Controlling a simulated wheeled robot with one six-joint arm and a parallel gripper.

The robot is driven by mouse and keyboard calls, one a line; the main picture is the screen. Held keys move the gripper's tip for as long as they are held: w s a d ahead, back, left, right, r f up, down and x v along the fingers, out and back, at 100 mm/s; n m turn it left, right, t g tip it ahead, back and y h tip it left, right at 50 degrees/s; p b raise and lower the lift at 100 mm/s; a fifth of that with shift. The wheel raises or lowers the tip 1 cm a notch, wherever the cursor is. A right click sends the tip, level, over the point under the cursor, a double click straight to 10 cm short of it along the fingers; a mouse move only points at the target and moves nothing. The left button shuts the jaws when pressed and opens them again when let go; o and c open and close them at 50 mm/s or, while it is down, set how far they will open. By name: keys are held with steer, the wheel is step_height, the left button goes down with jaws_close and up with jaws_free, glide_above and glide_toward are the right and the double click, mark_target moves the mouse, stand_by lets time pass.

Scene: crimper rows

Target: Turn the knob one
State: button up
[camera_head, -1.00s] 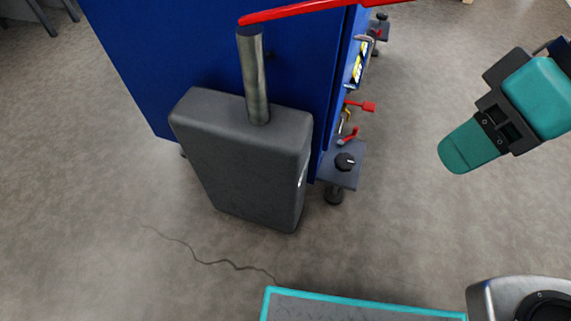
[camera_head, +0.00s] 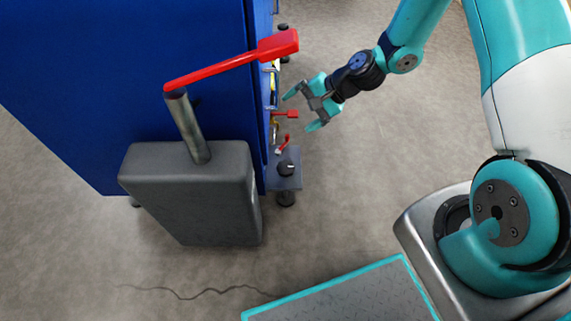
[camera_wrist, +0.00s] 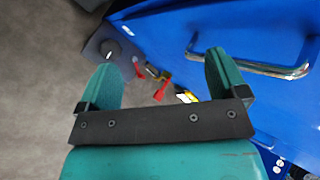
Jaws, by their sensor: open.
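A black round knob with a white mark (camera_head: 286,168) sits on a small grey shelf (camera_head: 291,183) at the near end of the blue machine's right side. The knob also shows at the upper left of the wrist view (camera_wrist: 110,50), beyond the left fingertip. My gripper (camera_head: 300,108) is open and empty. It is to the right of the machine's side, farther back than the knob and apart from it. In the wrist view its two teal fingers (camera_wrist: 165,75) are spread, with red levers seen between them.
A metal bar handle (camera_wrist: 250,68) shows in the wrist view.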

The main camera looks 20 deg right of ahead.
step_height(320, 180, down, 7)
steer(key=d+m+t+y, duration=0.1)
steer(key=d+m+t, duration=0.1)
steer(key=m, duration=0.3)
steer(key=m+t+h+p, duration=0.2)
steer(key=m+t+h, duration=0.35)
steer(key=m, duration=1.15)
glide_toward(287, 168)
steer(key=w+f+y+b, duration=0.1)
steer(key=b, duration=0.4)
steer(key=w+f+t+y+b, duration=0.1)
steer(key=f+b, duration=0.1)
steer(key=b, duration=0.2)
steer(key=shift+d+b, duration=0.1)
steer(key=shift+b, duration=0.3)
steer(key=b+x, duration=0.2)
steer(key=b, duration=0.4)
steer(key=shift+w+f+b, duration=0.1)
steer(key=shift+w+b, duration=0.1)
steer(key=shift+b, duration=0.15)
steer(key=shift+r+b+x, duration=0.15)
steer(key=shift+b+x, duration=0.6)
steer(key=shift+x, duration=0.65)
steer(key=shift+r+b+x, duration=0.15)
steer(key=shift+b+x, duration=0.55)
steer(key=shift+x, duration=0.7)
steer(key=c, duration=0.9)
